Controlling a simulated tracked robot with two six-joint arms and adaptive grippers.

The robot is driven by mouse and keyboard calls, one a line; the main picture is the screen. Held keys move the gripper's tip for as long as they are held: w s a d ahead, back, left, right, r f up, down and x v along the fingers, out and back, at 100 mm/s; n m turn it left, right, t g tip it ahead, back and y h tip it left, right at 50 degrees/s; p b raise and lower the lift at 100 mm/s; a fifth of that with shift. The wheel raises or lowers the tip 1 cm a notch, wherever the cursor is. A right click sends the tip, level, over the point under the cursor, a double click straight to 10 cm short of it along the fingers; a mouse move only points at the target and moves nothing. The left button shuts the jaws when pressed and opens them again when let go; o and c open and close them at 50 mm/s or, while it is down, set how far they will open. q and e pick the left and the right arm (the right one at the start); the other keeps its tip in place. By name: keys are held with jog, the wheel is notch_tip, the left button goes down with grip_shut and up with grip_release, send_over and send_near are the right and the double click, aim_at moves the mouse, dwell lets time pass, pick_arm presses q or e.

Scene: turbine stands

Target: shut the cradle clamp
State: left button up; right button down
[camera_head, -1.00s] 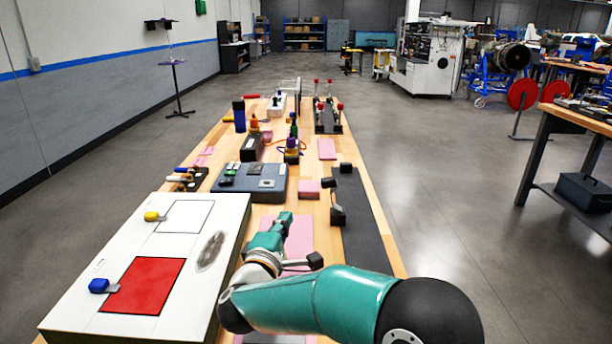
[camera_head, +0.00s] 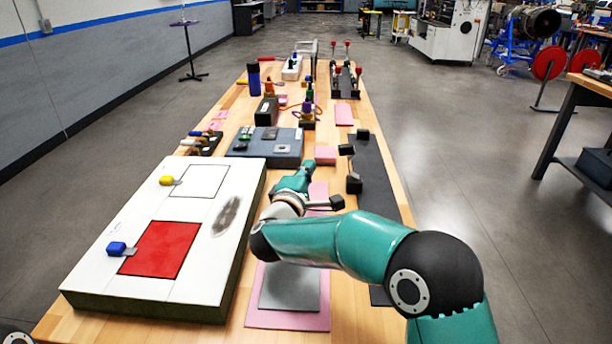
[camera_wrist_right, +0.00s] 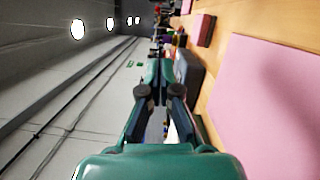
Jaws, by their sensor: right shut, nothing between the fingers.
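A dark stand with red-topped posts (camera_head: 345,80) is at the far right of the bench in the head view. It looks like the cradle, but its clamp is too small to tell open or shut. My right gripper (camera_head: 306,170) points away along the bench, well short of that stand. It is above the bench beside the white panel and near a pink pad. In the right wrist view the gripper (camera_wrist_right: 160,72) is shut with nothing between its fingers. My left gripper is out of view.
The white panel (camera_head: 128,210) with a red square fills the left front. A blue-grey box (camera_head: 240,149) with small parts lies ahead of my gripper. A dark strip (camera_head: 376,185) with black blocks runs along the right. A grey plate (camera_head: 290,288) lies in front.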

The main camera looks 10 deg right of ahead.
jog(key=w+d, duration=0.3)
jog(key=d, duration=0.3)
jog(key=shift+r, duration=0.45)
jog(key=shift+d, duration=0.1)
